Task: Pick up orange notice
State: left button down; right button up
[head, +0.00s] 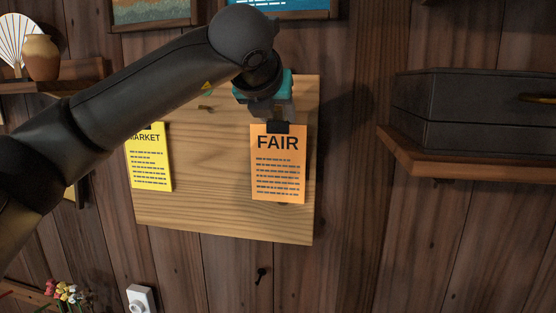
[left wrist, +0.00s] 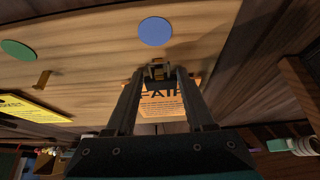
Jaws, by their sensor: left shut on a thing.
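The orange notice (head: 277,175), headed FAIR, is upright in front of the right part of the wooden board (head: 215,222). My left gripper (head: 278,123) is at its top edge, with a dark clip there between the fingers. In the left wrist view the gripper (left wrist: 160,72) is shut on the top of the orange notice (left wrist: 162,105). Whether the notice touches the board cannot be told. My right gripper is in neither view.
A yellow MARKET notice (head: 150,162) hangs on the board's left, below my arm. A brass hook (head: 206,108) and a blue disc (left wrist: 155,31) are on the board. A shelf (head: 480,160) with a black case (head: 470,110) juts out at right.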

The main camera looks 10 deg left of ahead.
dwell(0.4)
pick_arm(q)
jog(key=s+r+b, duration=0.1)
jog(key=s+b, duration=0.5)
jog(key=s, duration=1.2)
jog(key=shift+r, duration=0.25)
